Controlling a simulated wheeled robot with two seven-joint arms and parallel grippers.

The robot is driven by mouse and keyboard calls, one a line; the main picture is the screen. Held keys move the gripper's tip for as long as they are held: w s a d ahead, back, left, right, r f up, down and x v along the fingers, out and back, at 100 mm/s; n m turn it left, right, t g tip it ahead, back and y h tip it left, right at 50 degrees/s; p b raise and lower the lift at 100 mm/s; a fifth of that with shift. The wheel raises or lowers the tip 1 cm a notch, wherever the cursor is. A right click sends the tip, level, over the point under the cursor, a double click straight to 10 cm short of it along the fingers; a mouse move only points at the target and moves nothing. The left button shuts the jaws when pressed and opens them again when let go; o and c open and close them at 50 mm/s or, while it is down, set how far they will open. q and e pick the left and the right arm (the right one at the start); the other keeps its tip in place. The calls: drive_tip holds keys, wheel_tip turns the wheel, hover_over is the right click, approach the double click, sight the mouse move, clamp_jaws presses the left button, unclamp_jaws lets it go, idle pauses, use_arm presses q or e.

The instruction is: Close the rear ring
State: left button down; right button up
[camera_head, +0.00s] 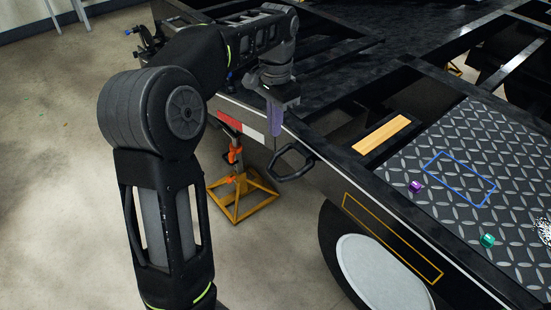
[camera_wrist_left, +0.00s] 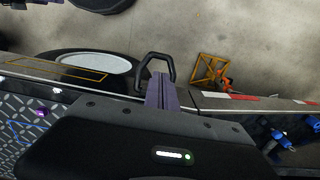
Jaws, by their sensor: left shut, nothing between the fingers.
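A black D-shaped ring (camera_head: 273,166) sticks out from the side of the trailer frame (camera_head: 330,171), just behind the wheel. In the left wrist view the same ring (camera_wrist_left: 156,54) stands out past the frame's edge over the floor. My left gripper (camera_head: 274,128) is shut and empty, its purple fingers pointing down. In the head view it is above and a little left of the ring. In the left wrist view the fingers (camera_wrist_left: 162,82) cover part of the ring's inner area; I cannot tell whether they touch it. My right gripper is not in view.
A wheel with a white hub (camera_head: 378,274) sits below the frame. An orange jack stand (camera_head: 239,196) is on the floor. A red and white strip (camera_head: 240,127) marks the frame edge.

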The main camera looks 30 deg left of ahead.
use_arm(q)
drive_tip(key=f, duration=0.1)
drive_tip(key=b, duration=0.2)
approach(274, 173)
wheel_tip(274, 173, down, 7)
drive_tip(key=shift+r, duration=0.1)
drive_tip(key=shift+s, duration=0.1)
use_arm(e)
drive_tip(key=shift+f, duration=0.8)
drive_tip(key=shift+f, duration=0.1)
